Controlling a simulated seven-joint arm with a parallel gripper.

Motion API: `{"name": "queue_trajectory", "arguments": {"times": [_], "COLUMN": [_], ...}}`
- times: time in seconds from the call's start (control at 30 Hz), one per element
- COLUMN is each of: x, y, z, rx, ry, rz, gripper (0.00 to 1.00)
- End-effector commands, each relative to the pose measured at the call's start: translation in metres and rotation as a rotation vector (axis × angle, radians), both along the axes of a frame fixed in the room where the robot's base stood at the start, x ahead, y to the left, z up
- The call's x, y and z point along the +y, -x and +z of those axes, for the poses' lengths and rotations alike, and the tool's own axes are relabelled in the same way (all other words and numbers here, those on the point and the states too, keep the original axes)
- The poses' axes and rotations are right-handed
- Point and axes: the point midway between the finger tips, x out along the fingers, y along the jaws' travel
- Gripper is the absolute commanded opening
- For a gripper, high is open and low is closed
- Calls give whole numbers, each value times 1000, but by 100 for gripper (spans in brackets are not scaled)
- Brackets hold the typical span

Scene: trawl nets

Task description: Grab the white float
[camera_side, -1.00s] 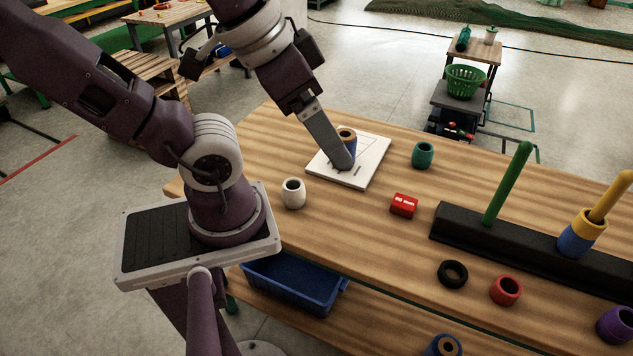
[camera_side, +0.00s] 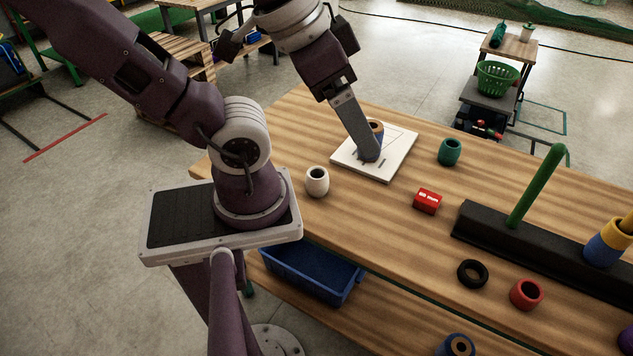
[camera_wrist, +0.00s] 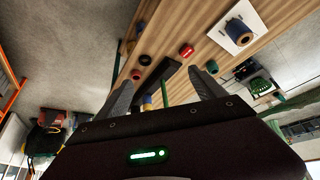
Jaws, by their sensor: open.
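The white float (camera_side: 317,181) stands upright on the wooden table in the side view, left of the white board, with its dark hole facing up. I cannot make it out in the wrist view. My gripper (camera_side: 368,157) is to the right of the float in the side view, pointing down and overlapping the board. Its height over the board is hard to judge. In the wrist view the two fingers of my gripper (camera_wrist: 163,76) are spread apart with nothing held between them.
A blue-and-brown float (camera_side: 377,128) stands on the white board (camera_side: 398,160), partly behind my finger. A black rack (camera_side: 480,226) carries upright pegs.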

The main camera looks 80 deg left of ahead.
Motion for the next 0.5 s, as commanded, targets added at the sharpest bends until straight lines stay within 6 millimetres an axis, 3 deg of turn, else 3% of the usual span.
{"name": "queue_trajectory", "arguments": {"times": [0.07,0.17,0.5], "x": [3,16,93], "y": [-2,-7,-24], "z": [-6,-30,-148], "rx": [39,199,866], "ry": [-18,-106,-711], "rz": [-4,-28,-344], "gripper": [79,79,79]}}
